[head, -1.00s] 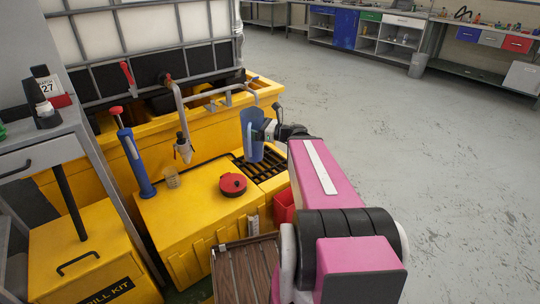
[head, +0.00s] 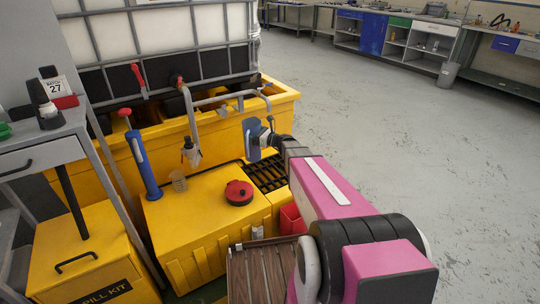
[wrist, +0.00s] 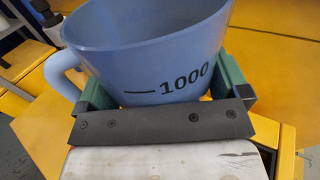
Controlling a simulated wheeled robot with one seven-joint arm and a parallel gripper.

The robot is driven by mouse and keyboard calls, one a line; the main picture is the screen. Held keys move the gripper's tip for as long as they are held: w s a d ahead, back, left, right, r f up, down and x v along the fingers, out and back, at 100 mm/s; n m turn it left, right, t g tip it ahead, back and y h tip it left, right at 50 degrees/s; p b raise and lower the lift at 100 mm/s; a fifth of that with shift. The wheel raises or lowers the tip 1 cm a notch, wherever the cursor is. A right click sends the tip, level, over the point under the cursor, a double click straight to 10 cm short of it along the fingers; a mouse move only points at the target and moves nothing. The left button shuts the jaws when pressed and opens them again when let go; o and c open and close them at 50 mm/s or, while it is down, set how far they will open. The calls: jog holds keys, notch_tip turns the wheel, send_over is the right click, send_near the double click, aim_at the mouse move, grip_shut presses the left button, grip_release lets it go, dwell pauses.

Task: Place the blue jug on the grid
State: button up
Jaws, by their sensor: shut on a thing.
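The blue jug (head: 252,140) is a translucent cup with a handle, held upright by my gripper (head: 268,139). In the wrist view the jug (wrist: 145,45) shows a "1000" mark, and its handle is at the left. The green fingers of my gripper (wrist: 165,95) are shut on its two sides. The black grid (head: 266,173) is set in the top of the yellow unit, just below the jug in the head view. The jug appears above the grid's back edge; the gap between them is hard to judge.
A red round lid (head: 239,193) and a small clear beaker (head: 179,181) stand on the yellow top (head: 205,207). A blue pump (head: 143,165) stands at the left. A red bin (head: 291,219) is at the right front.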

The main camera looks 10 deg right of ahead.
jog(key=w+d+f, duration=0.2)
jog(key=d+f, duration=0.6)
jog(key=f, duration=0.1)
jog(key=shift+d+f, duration=0.15)
jog(key=shift+d, duration=0.2)
jog(key=shift+f, duration=0.15)
